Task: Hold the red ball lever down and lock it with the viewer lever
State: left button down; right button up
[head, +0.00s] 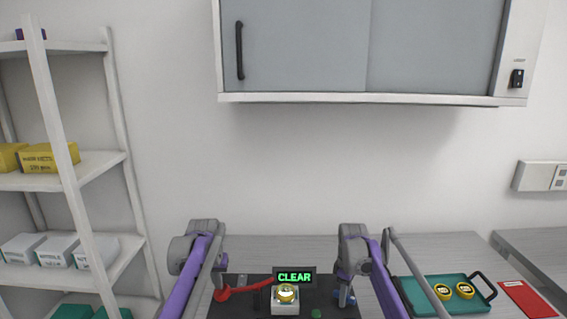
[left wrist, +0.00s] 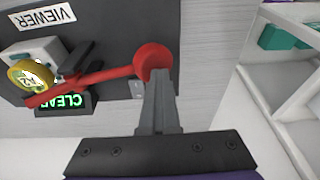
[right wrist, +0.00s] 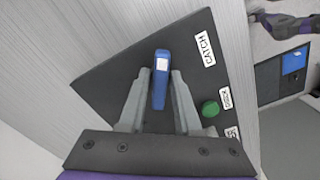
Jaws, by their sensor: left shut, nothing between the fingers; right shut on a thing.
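The red ball lever (head: 221,295) is at the left of a dark panel; its red arm runs right toward the gold disc. In the left wrist view its ball (left wrist: 153,58) is at the tips of my left gripper (left wrist: 158,76), which is shut with nothing between its fingers and appears to touch or press the ball. A blue lever (right wrist: 160,80) stands beside a CATCH label at the panel's right side. My right gripper (right wrist: 160,88) is shut on this blue lever. A VIEWER label (left wrist: 42,15) lies on the panel near the red arm.
A gold disc (head: 287,293) sits on a white block under a display (head: 294,277) reading CLEAR. A green button (right wrist: 210,108) is near the blue lever. A teal tray (head: 418,283) with two gold discs and a red sheet (head: 526,298) lie to the right.

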pick_arm(q)
jog(key=shift+d, duration=0.15)
pick_arm(e)
jog(key=n, duration=0.2)
jog(key=shift+a+n, duration=0.15)
jog(key=shift+n, duration=0.25)
jog(key=n, duration=0.3)
jog(key=o, duration=0.7)
jog(key=shift+o, duration=0.2)
jog(key=shift+r, duration=3.5)
pick_arm(q)
jog(key=shift+r, duration=0.1)
pick_arm(e)
jog(key=shift+r, duration=0.1)
